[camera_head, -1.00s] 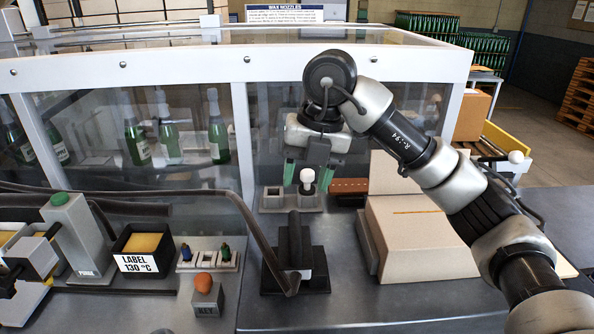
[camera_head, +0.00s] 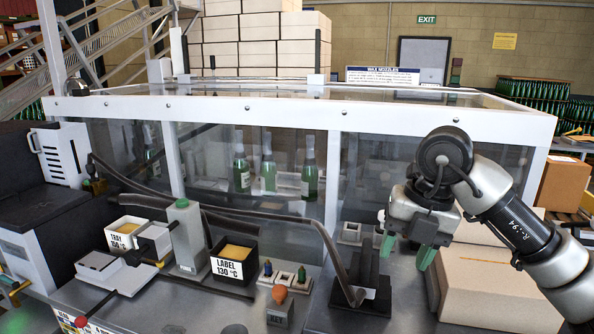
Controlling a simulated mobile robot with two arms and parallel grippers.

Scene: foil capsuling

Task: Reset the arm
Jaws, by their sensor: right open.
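My right gripper (camera_head: 406,255) is open, with green fingertips pointing down and nothing between them. It hangs at the right, above the bench and to the right of the black stand (camera_head: 368,285). It is in front of the glass-walled enclosure and close to the cardboard box (camera_head: 490,285). My right arm comes in from the right edge. My left gripper is not in view.
Green bottles (camera_head: 268,172) stand behind the glass of the white-framed enclosure (camera_head: 300,112). A dark curved bar (camera_head: 300,222) crosses the bench. A black label tray (camera_head: 234,262), a grey-green post (camera_head: 184,235) and small coloured nozzles (camera_head: 284,277) stand at the front. A white tray (camera_head: 125,232) sits further left.

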